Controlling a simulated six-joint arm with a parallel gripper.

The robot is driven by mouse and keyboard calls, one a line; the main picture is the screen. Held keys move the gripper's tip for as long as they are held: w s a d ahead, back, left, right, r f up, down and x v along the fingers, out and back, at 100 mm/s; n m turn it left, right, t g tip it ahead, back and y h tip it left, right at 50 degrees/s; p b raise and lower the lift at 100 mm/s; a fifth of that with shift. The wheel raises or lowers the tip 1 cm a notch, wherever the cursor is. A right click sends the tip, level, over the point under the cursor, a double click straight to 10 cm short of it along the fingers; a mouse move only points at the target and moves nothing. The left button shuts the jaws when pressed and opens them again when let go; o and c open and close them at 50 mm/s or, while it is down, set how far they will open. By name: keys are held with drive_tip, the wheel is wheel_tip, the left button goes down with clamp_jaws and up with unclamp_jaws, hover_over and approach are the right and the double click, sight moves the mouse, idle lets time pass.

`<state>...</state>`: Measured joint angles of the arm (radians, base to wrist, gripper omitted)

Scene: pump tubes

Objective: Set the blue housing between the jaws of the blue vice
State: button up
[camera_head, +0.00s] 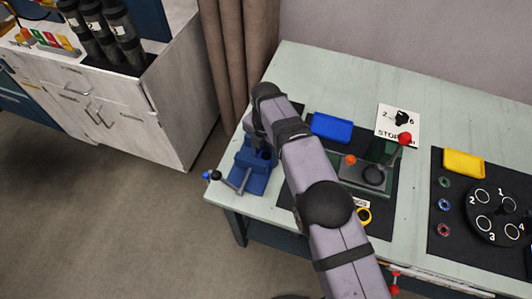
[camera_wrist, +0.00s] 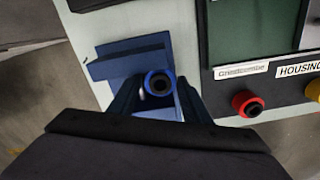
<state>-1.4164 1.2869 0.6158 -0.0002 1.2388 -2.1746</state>
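The blue vice (camera_head: 257,178) stands near the left end of the table in the head view, its handle sticking out left. It also shows in the wrist view (camera_wrist: 128,62), where a long blue jaw lies just beyond the fingertips. The blue housing (camera_wrist: 158,74), a round blue ring with a dark centre, sits between the fingertips of my gripper (camera_wrist: 158,84), which looks shut on it. From above, the housing overlaps the vice; its height above the vice and whether it touches the jaws are unclear. In the head view my arm hides the housing.
A red housing (camera_wrist: 247,103) and a yellow housing (camera_wrist: 314,90) stand by the HOUSING label (camera_wrist: 298,69). A blue tray (camera_head: 332,128), a green press with a red knob (camera_head: 404,138) and a yellow tray (camera_head: 463,164) are further right. The table's left edge is close to the vice.

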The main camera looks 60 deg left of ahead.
sight(266, 155)
wheel_tip(266, 155, up, 12)
drive_tip(key=shift+r, duration=0.2)
idle(0.6)
idle(0.3)
